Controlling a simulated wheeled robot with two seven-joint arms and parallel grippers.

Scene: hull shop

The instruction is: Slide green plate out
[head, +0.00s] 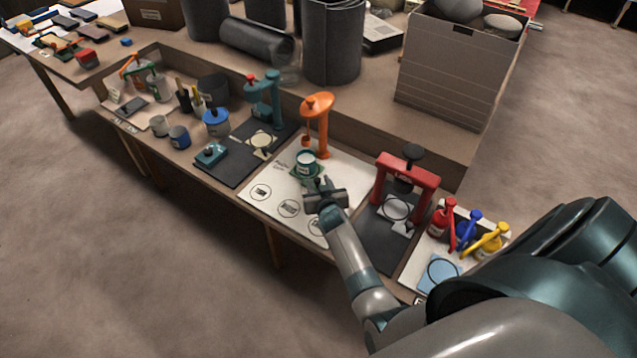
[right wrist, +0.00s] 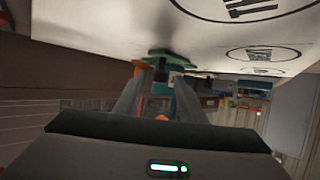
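The green plate (head: 296,173) lies on the white printed sheet at the foot of the orange stand (head: 318,108). A small teal-and-white tin (head: 307,161) appears to stand on it. My right gripper (head: 314,187) is low over the sheet, at the plate's near edge. In the right wrist view the fingers (right wrist: 161,80) are apart and point at the green plate (right wrist: 170,58). The plate's edge shows at the fingertips; I cannot tell whether they touch it. My left gripper is not in view.
A red press (head: 408,172) stands right of the sheet, with red, blue and yellow bottles (head: 468,229) beyond it. A teal press (head: 265,98) stands to the left. The bench's raised back board (head: 365,136) runs behind.

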